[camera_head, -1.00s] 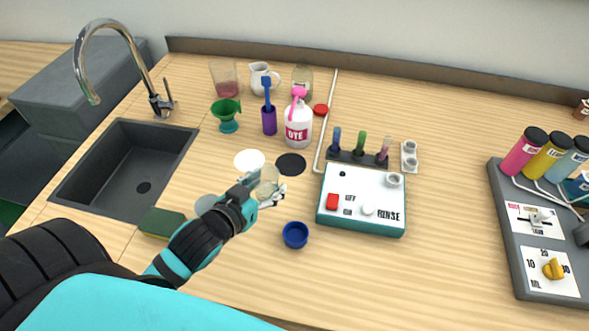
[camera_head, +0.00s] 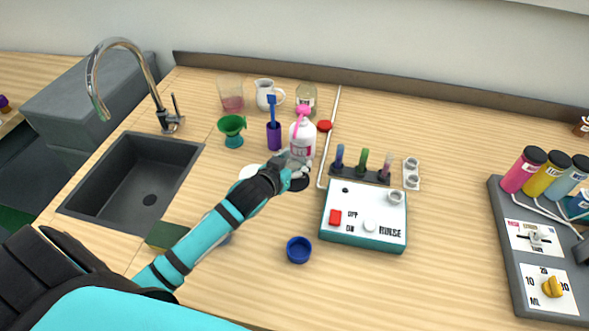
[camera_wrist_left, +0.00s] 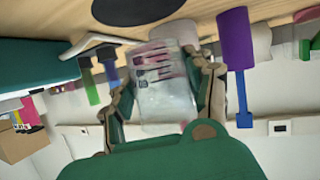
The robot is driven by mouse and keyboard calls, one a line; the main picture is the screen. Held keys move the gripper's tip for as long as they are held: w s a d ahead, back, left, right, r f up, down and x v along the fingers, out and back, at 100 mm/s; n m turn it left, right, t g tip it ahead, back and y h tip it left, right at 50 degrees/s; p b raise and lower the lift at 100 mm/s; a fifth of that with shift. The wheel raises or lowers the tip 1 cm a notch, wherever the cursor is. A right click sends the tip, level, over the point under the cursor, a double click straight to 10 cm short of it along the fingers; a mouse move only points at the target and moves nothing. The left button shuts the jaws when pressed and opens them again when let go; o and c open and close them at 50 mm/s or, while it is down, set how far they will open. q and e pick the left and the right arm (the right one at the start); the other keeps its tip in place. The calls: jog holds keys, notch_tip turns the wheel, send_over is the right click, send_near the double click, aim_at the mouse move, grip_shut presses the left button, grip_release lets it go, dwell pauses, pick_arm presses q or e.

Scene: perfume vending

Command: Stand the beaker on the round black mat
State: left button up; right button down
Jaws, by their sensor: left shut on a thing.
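The round black mat (camera_head: 300,184) lies on the counter, partly covered by my left gripper (camera_head: 292,168) in the head view. It also shows at the top of the tilted, inverted left wrist view (camera_wrist_left: 138,9). My left gripper is shut on the clear beaker (camera_wrist_left: 165,95), with a finger on either side of it. In the head view the beaker is hard to make out against the white dye bottle. The beaker is close to the mat; I cannot tell whether they touch. My right gripper is not in view.
The dye bottle (camera_head: 302,141) and purple brush holder (camera_head: 274,136) stand just behind the mat. The rinse machine (camera_head: 365,213) is to its right. A white round mat (camera_head: 249,171) lies left, partly hidden. A blue cup (camera_head: 299,250) stands nearer.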

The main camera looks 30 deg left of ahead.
pick_arm(q)
notch_tip(320, 180, down, 3)
jog(key=shift+s+f, duration=0.1)
jog(key=shift+s, duration=0.05)
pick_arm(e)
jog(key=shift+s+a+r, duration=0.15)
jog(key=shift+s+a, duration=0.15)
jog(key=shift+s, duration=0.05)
pick_arm(q)
jog(key=shift+f, duration=0.1)
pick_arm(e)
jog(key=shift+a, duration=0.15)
pick_arm(q)
jog(key=o, duration=1)
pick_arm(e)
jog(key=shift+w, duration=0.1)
